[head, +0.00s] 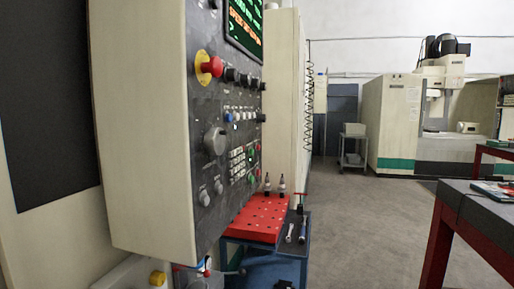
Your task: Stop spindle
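The machine control panel (218,110) fills the left of the head view, seen at a steep angle. A red mushroom button (215,66) on a yellow ring sits near its top left. A row of dark knobs (232,75) runs to the right of it. A row of small buttons (237,116), a large grey dial (215,141), a keypad (238,166) and small red and green buttons (252,166) lie below. Two pale knobs (205,195) are at the lower left. The labels are too small to read. Neither gripper can be made out.
The panel's screen (244,27) shows green and orange text. A blue cart (232,250) with a red holed tray (256,222) stands below the panel. A red-legged table (478,208) is at right. Open floor (365,235) lies between; another machine (392,125) stands behind.

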